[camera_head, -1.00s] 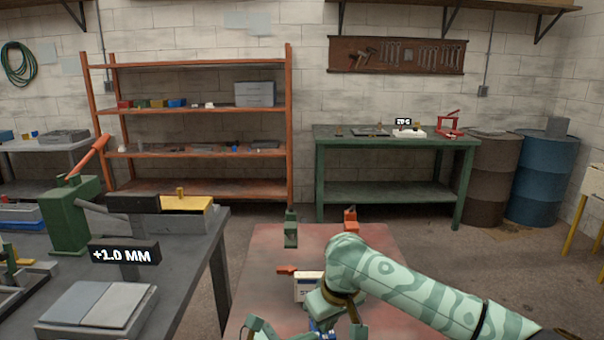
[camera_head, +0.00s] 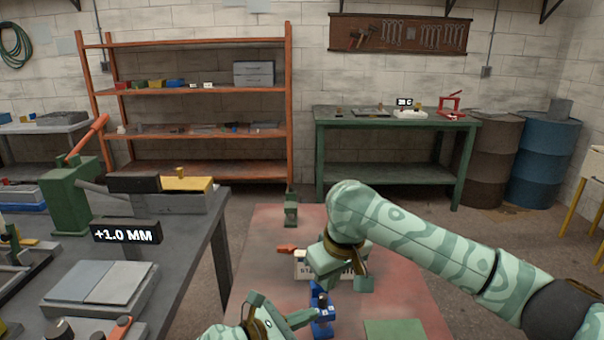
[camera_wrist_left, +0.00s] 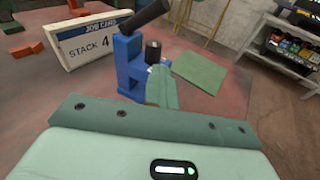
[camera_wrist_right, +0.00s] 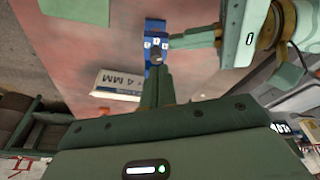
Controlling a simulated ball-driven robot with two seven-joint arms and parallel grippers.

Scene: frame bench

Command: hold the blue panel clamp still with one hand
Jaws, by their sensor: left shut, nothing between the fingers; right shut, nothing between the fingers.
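The blue panel clamp (camera_head: 322,328) stands upright on the red-brown table top, low in the head view. In the left wrist view the blue clamp (camera_wrist_left: 128,72) shows a black lever and a black knob. My left gripper (camera_head: 313,316) is shut, its fingertips right beside the clamp; whether they touch it I cannot tell. In the left wrist view its fingers (camera_wrist_left: 161,86) overlap the clamp's right side. My right gripper (camera_head: 361,284) is shut and empty, just beyond the clamp. In the right wrist view its fingers (camera_wrist_right: 158,85) point towards the clamp (camera_wrist_right: 154,27).
A white job card reading STACK 4 MM (camera_wrist_right: 118,83) stands behind the clamp. A green plate (camera_head: 394,328) lies to its right. A green clamp (camera_head: 291,212) stands at the table's far edge. A grey bench (camera_head: 185,275) is on the left.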

